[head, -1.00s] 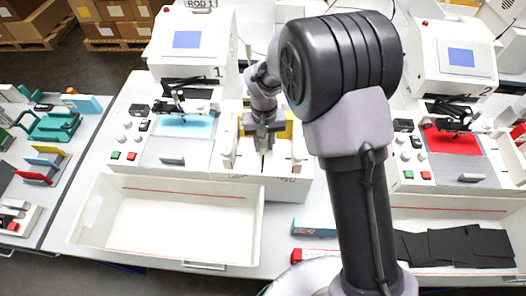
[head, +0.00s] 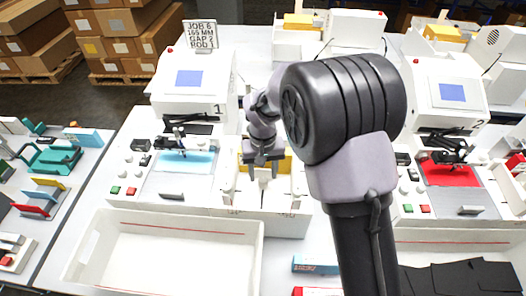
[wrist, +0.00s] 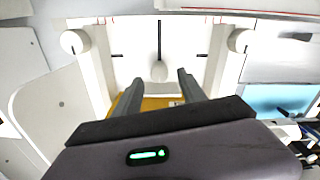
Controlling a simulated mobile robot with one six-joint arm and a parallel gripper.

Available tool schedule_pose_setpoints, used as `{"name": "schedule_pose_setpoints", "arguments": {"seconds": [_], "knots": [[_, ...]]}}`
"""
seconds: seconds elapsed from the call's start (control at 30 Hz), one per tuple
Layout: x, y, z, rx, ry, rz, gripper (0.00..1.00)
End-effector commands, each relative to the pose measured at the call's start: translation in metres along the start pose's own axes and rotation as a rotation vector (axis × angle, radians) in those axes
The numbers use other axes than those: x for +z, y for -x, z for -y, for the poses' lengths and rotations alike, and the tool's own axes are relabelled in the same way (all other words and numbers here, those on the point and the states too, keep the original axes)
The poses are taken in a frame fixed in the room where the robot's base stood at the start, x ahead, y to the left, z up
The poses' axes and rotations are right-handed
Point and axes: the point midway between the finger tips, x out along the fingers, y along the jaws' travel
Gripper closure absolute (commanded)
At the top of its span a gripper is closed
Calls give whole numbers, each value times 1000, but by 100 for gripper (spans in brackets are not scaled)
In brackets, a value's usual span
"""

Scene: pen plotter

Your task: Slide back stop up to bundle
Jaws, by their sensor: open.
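My gripper (wrist: 158,88) is open and points down into the white tray-like unit (head: 245,197) beside machine 1. A small white rounded knob (wrist: 159,71) stands between and just beyond my fingertips in the wrist view; the fingers look apart from it. A yellow-orange piece (wrist: 155,103) lies beneath the fingers, mostly hidden by my gripper; its edge also shows in the head view (head: 288,165). I cannot tell which of these is the back stop or the bundle. In the head view my gripper (head: 263,174) hangs over the unit's middle.
White round-topped posts (wrist: 75,41) (wrist: 240,40) flank the channel. Machine 1 (head: 190,85) stands left, with a cyan-lit bed (head: 187,162). An empty white bin (head: 175,255) lies in front. Machine 2 (head: 445,85) with a red sheet (head: 448,173) stands right.

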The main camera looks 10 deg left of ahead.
Motion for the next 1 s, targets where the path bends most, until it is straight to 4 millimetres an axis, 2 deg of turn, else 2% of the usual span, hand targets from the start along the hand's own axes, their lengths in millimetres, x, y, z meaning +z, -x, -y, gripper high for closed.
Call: {"name": "schedule_pose_setpoints", "arguments": {"seconds": [0.03,0.3,0.43,0.6,0.83,0.87,1.0], "knots": [[-1,16,0,0,0,-3,52],[-1,97,0,-1,-1,-4,52],[-1,126,0,0,0,-2,52],[0,142,0,1,1,0,52],[0,142,0,1,0,0,52],[0,142,0,1,0,0,53],[2,144,-3,-4,-9,-7,81]]}}
